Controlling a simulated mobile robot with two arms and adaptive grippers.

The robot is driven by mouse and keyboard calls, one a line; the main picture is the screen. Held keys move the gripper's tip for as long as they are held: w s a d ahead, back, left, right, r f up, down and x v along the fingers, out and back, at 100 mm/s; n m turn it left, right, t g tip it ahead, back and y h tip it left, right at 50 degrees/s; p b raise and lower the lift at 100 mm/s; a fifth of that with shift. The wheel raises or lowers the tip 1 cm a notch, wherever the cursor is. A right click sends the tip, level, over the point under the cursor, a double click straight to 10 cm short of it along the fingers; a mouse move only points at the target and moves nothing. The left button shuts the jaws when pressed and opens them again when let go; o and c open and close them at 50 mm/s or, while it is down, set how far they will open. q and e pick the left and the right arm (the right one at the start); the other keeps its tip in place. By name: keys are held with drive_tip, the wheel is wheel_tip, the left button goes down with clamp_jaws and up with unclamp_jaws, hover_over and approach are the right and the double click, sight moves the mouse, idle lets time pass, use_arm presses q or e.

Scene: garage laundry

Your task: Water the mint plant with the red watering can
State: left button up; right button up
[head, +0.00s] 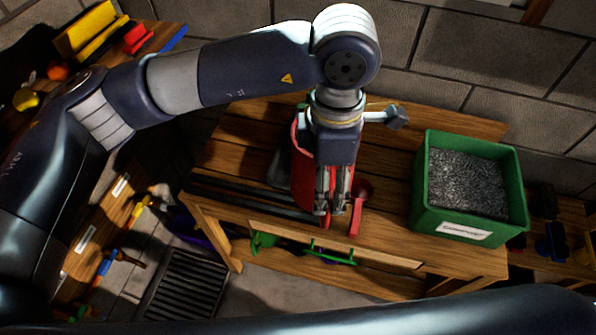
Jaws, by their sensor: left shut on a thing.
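The red watering can (302,150) is on or just above the wooden bench, largely hidden behind my left gripper. A red part with a rounded end (361,192) shows just right of the fingers; I cannot tell whether it belongs to the can. My left gripper (335,205) points down over the can, its fingers shut on the can. The exact grip point is hard to see. I cannot tell whether the can touches the bench. My right gripper is out of view. No mint plant is visible.
A green box (422,190) of grey granules stands at the bench's right. The wooden bench (240,150) has free boards left of the can. A shelf (335,262) below holds green items. A floor grate (183,285) lies lower left. A block wall (440,60) stands behind.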

use_arm(q)
wheel_tip(320, 180, up, 10)
drive_tip(key=w+d+n+g+p, duration=0.1)
drive_tip(key=d+g+p, duration=0.1)
drive_tip(key=g+p, duration=0.4)
drive_tip(key=p, duration=0.3)
drive_tip(key=shift+w+f, duration=0.2)
idle(0.9)
drive_tip(key=shift+n, duration=0.3)
idle(0.6)
drive_tip(key=shift+w+r+g+p, duration=0.3)
drive_tip(key=shift+r, duration=0.25)
drive_tip(key=shift+w+r+g+p, duration=0.25)
drive_tip(key=shift+r+g+p, duration=0.05)
drive_tip(key=shift+r, duration=0.2)
drive_tip(key=shift+r, duration=0.1)
